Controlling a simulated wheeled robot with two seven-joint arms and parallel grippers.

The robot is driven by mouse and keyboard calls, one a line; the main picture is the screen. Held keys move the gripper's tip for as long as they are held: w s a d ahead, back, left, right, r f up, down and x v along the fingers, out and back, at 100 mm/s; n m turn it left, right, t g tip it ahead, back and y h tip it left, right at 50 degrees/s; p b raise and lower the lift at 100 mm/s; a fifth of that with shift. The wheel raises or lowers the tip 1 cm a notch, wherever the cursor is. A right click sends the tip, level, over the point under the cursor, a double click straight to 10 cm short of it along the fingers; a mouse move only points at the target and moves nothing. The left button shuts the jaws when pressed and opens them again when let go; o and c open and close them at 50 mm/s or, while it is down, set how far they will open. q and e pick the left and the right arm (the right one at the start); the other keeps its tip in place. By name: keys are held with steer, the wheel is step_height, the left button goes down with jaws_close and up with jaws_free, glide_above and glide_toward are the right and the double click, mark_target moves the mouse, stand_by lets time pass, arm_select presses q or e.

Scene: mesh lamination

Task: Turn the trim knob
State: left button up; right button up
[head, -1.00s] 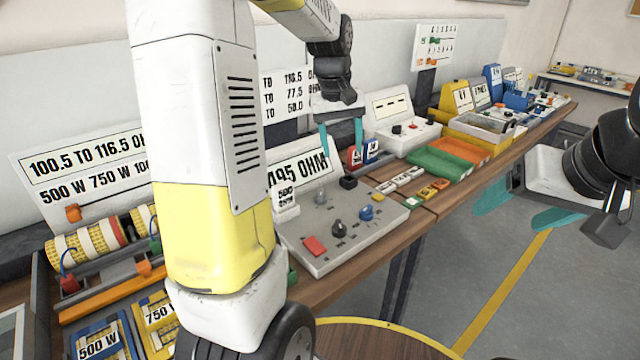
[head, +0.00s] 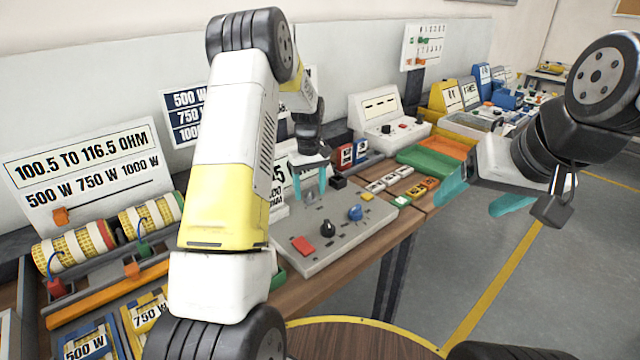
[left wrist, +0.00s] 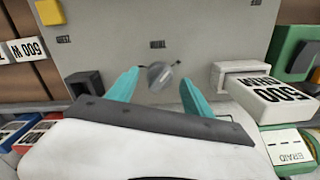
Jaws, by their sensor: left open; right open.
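The grey control panel (head: 325,242) lies on the bench and carries a black knob (head: 327,229), a blue knob (head: 355,212) and a red button (head: 303,246). A small silvery knob (left wrist: 159,77) shows in the left wrist view beside a label too blurred to read for certain. My left gripper (head: 309,186) points down over the panel's far part, open. In the left wrist view its teal fingers (left wrist: 160,82) stand on either side of the silvery knob, with gaps; contact cannot be seen. My right gripper (head: 482,196) is open and empty, right of the bench.
A black block (left wrist: 86,83) and a white 500 ohm block (left wrist: 268,98) flank the left gripper. Yellow-banded coils (head: 150,216) stand at the left. Small coloured blocks (head: 403,184) and a green tray (head: 425,161) lie right of the panel. Open floor is at the right.

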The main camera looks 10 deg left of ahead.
arm_select(q)
steer(key=shift+f, duration=0.7)
jaws_close()
steer(key=shift+m, duration=1.1)
jaws_free()
